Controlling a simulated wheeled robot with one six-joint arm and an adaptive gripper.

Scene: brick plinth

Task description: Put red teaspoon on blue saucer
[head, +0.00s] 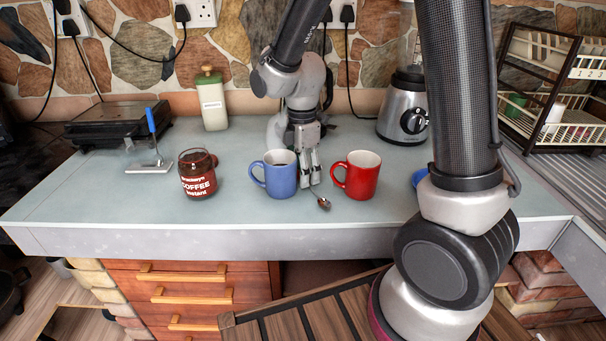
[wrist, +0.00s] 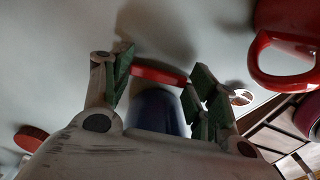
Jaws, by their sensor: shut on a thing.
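My gripper (head: 311,180) points down between the blue mug and the red mug. Its fingers are shut on the red teaspoon, whose metal bowl (head: 324,204) sticks out at the front. In the wrist view the spoon's red handle (wrist: 158,75) lies between the green-padded fingers, and a shiny bowl (wrist: 241,97) shows beyond the right finger. I cannot tell whether the spoon touches the counter. A blue rim (head: 418,177), likely the blue saucer, shows at the right, mostly hidden behind my arm.
The blue mug (head: 281,176) stands close left of my gripper, the red mug (head: 359,176) close right. A coffee jar (head: 198,176) stands farther left. A blender (head: 403,108) stands behind at the right. The counter's front strip (head: 250,215) is clear.

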